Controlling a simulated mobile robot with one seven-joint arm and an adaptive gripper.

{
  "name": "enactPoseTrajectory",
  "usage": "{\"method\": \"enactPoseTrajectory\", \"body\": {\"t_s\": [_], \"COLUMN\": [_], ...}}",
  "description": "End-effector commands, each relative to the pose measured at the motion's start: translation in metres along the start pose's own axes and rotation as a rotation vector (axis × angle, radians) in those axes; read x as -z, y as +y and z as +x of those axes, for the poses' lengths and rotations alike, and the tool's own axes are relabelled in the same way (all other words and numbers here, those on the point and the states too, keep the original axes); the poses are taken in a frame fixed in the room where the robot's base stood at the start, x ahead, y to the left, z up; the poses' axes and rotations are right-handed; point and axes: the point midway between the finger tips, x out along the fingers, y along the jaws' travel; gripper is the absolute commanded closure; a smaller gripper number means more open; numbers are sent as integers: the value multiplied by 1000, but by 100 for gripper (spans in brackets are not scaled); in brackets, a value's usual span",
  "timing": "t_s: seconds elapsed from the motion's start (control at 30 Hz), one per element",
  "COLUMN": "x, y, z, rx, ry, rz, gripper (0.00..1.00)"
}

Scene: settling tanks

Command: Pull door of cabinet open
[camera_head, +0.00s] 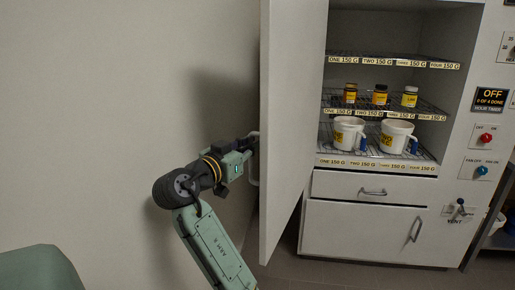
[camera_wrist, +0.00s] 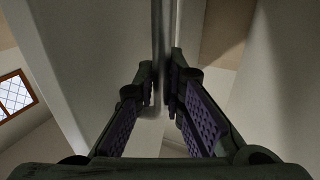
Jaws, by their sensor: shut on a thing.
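The white cabinet (camera_head: 319,187) stands at the centre right in the head view. Its tall door (camera_head: 292,100) is swung open to the left, and the shelves inside show. My gripper (camera_head: 250,143) is at the outer face of the door, at the handle (camera_head: 254,170). In the wrist view, my gripper (camera_wrist: 161,88) is shut on the vertical bar of the handle (camera_wrist: 160,45), with a finger on each side. The door (camera_wrist: 85,65) shows behind the handle there. The fingertips are partly hidden by the door edge in the head view.
Wire shelves inside hold several small jars (camera_head: 380,95) and two white mugs (camera_head: 348,133). A drawer (camera_head: 365,187) and a lower door (camera_head: 365,230) are shut. A control panel (camera_head: 487,140) is at right. A plain wall (camera_head: 130,80) stands close behind my arm.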

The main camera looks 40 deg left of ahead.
Motion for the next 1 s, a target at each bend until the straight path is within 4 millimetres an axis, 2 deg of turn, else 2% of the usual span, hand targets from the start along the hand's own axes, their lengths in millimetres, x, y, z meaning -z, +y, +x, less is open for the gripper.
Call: {"method": "enactPoseTrajectory", "body": {"t_s": [0.27, 0.67, 0.7, 1.0], "x": [1, 0, 0, 0], "y": [-9, -10, -10, -10], "z": [0, 0, 0, 0], "rx": [-26, -28, -28, -28], "ry": [2, 1, 1, 0], "rz": [-1, 0, 0, 0], "gripper": [100, 100, 88, 69]}}
